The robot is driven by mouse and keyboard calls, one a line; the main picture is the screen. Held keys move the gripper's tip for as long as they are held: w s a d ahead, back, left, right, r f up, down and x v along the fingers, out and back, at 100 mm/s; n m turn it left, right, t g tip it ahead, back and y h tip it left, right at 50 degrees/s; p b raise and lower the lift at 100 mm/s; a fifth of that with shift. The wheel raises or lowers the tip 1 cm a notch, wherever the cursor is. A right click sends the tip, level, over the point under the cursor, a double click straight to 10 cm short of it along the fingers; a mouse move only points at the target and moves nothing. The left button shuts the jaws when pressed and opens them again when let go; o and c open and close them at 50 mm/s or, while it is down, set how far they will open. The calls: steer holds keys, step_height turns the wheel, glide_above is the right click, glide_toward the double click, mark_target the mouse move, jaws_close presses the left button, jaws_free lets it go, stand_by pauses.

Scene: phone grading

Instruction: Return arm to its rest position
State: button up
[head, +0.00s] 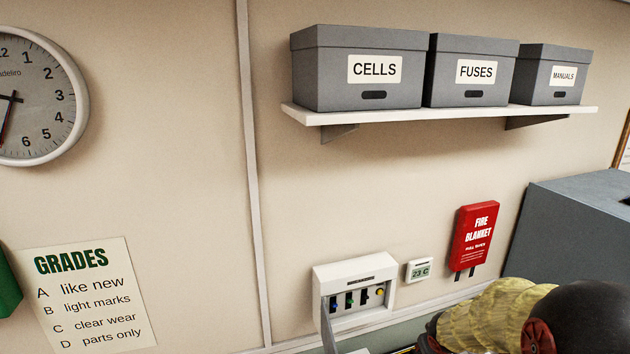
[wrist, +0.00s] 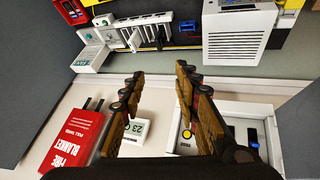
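My gripper (wrist: 158,78) shows in the wrist view with its two brown fingers spread apart and nothing between them. It is open. Behind the fingers are the wall, a small temperature display (wrist: 131,130) and a white switch panel (wrist: 266,127). In the head view, part of my arm (head: 495,318), with a yellowish cover and a dark rounded joint, shows at the bottom right.
The switch panel (head: 355,275), temperature display (head: 419,270) and red fire blanket (head: 475,236) are on the wall near my arm. A grey cabinet (head: 575,235) stands at right. A shelf (head: 440,115) holds grey boxes above. White equipment (wrist: 240,38) shows at the top in the wrist view.

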steer(key=s+a+f+b, duration=0.2)
steer(key=s+a+b, duration=0.2)
steer(key=s+b, duration=0.4)
steer(key=s+a+f+m+y+b, duration=0.1)
steer(key=s+a+f+b, duration=0.1)
steer(key=s+a+b, duration=0.3)
steer(key=s+a+f+y+b, duration=0.1)
steer(key=s+a+b, duration=0.3)
steer(key=s+b, duration=0.8)
steer(key=s+f, duration=0.1)
steer(key=s, duration=0.6)
steer(key=shift+s+a+m+g+b, duration=0.15)
steer(key=shift+s+m+g+b, duration=0.15)
steer(key=shift+m, duration=0.1)
steer(key=shift+c, duration=0.2)
